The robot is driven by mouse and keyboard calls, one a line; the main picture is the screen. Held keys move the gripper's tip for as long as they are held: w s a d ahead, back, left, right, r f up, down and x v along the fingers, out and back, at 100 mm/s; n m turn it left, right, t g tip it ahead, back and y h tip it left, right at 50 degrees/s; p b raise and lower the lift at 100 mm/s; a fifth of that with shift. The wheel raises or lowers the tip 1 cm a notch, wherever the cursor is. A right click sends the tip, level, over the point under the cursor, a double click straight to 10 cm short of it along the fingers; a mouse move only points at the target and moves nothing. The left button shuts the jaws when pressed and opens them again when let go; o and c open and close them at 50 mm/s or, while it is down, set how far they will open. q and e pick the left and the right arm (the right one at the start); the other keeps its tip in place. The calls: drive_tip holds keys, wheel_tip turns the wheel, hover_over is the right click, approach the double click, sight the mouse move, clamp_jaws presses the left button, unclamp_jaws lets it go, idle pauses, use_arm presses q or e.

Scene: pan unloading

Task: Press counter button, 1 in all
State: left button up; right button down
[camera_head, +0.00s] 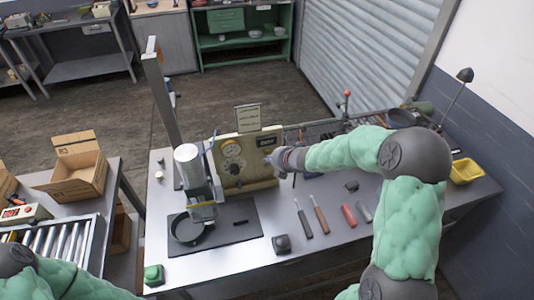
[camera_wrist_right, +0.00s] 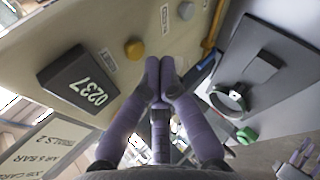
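The upright beige panel (camera_head: 245,160) stands on the workbench. Its dark counter box (camera_head: 267,141) sits at the upper right; in the right wrist view the counter box (camera_wrist_right: 80,83) reads 0237. A round yellow button (camera_wrist_right: 134,48) is on the panel beside the counter box. My right gripper (camera_head: 282,160) is at the panel's right side, below the counter box. In the right wrist view my right gripper (camera_wrist_right: 160,75) has its fingers together, with nothing visible between them. Its fingertips are close to the panel, beside the yellow button; I cannot tell whether they touch the panel.
A press column (camera_head: 188,170) stands left of the panel, with a round dark pan (camera_head: 189,231) below it. Several hand tools (camera_head: 320,217) lie on the bench. A green-topped box (camera_head: 154,274) is at the front left, and a yellow bin (camera_head: 466,170) at the right.

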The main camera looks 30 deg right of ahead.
drive_tip(key=shift+w, duration=0.15)
drive_tip(key=shift+w+d, duration=0.1)
drive_tip(key=shift+w, duration=0.2)
drive_tip(key=shift+w+d+p, duration=0.1)
drive_tip(key=shift+w+p, duration=0.25)
idle(0.8)
drive_tip(key=shift+s, duration=0.1)
drive_tip(key=shift+s+a+b, duration=0.2)
drive_tip(key=shift+s+b, duration=0.2)
drive_tip(key=shift+s, duration=0.3)
drive_tip(key=shift+s+a+b, duration=0.2)
drive_tip(key=shift+s+b, duration=0.1)
drive_tip(key=shift+s, duration=0.5)
drive_tip(key=shift+s+a+b, duration=0.2)
drive_tip(key=shift+s+b, duration=0.05)
drive_tip(key=shift+s, duration=0.6)
drive_tip(key=shift+s+a+b, duration=0.2)
drive_tip(key=shift+s+b, duration=0.1)
drive_tip(key=shift+s, duration=0.5)
